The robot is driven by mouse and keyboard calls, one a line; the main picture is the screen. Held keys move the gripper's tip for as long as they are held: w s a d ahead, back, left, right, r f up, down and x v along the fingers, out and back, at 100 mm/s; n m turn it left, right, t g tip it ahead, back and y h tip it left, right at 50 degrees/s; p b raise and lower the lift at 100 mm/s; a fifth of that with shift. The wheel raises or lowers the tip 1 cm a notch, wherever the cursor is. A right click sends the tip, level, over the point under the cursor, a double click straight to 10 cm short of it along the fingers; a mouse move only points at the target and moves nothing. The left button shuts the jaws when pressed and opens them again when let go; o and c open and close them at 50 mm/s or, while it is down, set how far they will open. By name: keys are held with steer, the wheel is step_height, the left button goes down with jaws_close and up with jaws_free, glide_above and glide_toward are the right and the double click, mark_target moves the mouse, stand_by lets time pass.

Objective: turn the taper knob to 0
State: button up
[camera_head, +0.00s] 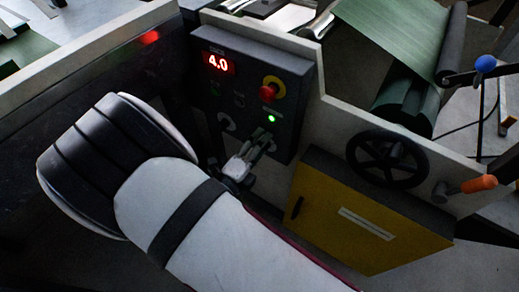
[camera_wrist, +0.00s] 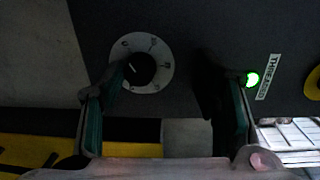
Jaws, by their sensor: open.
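The taper knob (camera_wrist: 139,69) is a small black knob on a pale round dial with marks around its rim. In the wrist view it is between my fingers, nearer the left one; a short light pointer line on it slants up and left, and the dial figures are too blurred to read. In the head view its pale dial (camera_head: 227,122) is on the dark control panel, left of my gripper (camera_head: 262,143). My gripper is open and empty; it also shows in the wrist view (camera_wrist: 170,88). I cannot tell whether a finger touches the dial.
The panel's red display (camera_head: 218,64) reads 4.0. A red emergency button (camera_head: 269,90) on a yellow base and a lit green lamp (camera_head: 271,118) are near my gripper. A yellow cabinet (camera_head: 340,215) and a black handwheel (camera_head: 388,158) are to the right.

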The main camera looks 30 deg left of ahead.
mark_target(267, 119)
steer(key=o, duration=0.5)
step_height(267, 119, up, 4)
steer(key=shift+a+r, duration=0.15)
steer(key=shift+r, duration=0.1)
steer(key=shift+s+r, duration=0.1)
steer(key=shift+r, duration=0.75)
steer(key=c, duration=0.5)
steer(key=shift+r, duration=0.95)
